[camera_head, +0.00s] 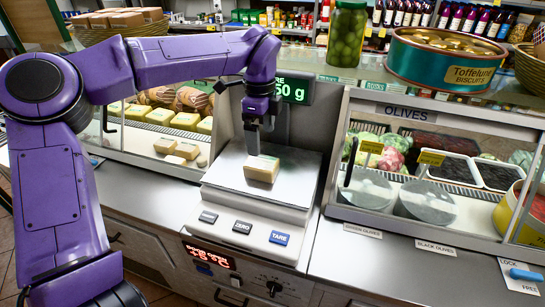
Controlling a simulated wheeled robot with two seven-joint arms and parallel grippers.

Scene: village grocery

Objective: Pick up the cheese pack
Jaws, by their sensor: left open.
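My purple left arm comes in from the left and reaches over the counter. Its gripper (253,143) points down just above the cheese pack, a little toward its back edge. The jaws are open and the pack rests on the plate; whether a finger touches it is hard to tell. The scale's green display (293,90) is partly hidden by my arm. My right gripper is not in view.
Left of the scale is a glass case with several cheese blocks (160,116). To the right is an olive case (410,115) with bins. An olive jar (346,35) and a biscuit tin (445,60) stand on the ledge above. The steel counter (365,262) at front right is mostly clear.

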